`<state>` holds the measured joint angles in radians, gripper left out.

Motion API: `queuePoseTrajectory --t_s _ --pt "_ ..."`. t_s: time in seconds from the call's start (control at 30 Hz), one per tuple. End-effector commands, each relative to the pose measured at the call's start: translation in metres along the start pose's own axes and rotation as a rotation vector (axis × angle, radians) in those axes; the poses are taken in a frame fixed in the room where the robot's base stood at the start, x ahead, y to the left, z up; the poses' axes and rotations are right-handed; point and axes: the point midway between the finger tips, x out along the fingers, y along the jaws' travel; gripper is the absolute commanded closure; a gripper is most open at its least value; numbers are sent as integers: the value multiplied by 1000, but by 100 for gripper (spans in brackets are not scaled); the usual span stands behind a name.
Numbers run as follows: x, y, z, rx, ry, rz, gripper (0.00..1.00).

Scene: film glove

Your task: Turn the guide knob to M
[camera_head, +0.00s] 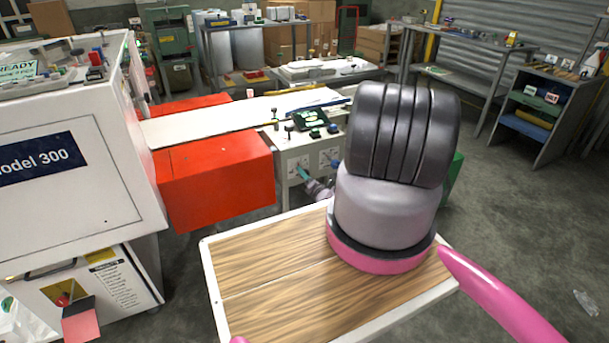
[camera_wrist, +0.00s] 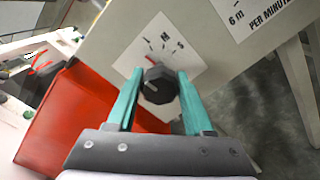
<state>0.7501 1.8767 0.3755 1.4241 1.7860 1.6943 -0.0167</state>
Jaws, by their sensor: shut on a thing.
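The guide knob (camera_wrist: 160,88) is a dark faceted knob on a white label plate (camera_wrist: 128,62) in the wrist view. A short red mark shows at its upper left edge, pointing roughly toward the leftmost of the plate's markings. The middle marking looks like M and the right one like S; the left one is hard to read. My gripper (camera_wrist: 159,73) has its two teal fingers on either side of the knob, shut on it. In the head view, the machine's control panel (camera_head: 290,182) is partly hidden by my arm, and the knob there is too small to tell.
A red block-like housing (camera_head: 215,180) stands left of the panel, also seen in the wrist view (camera_wrist: 60,125). A white machine (camera_head: 75,180) is at far left. Small controls stand on the panel's top. A second label (camera_wrist: 262,15) is near the panel's edge. Open floor lies at right.

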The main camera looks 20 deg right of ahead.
Motion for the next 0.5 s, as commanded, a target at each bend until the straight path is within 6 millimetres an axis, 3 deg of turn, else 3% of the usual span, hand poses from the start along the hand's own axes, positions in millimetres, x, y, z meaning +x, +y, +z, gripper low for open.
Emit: queuePoseTrajectory --t_s 0.5 --pt "-2 -2 -2 492 2 -4 100"
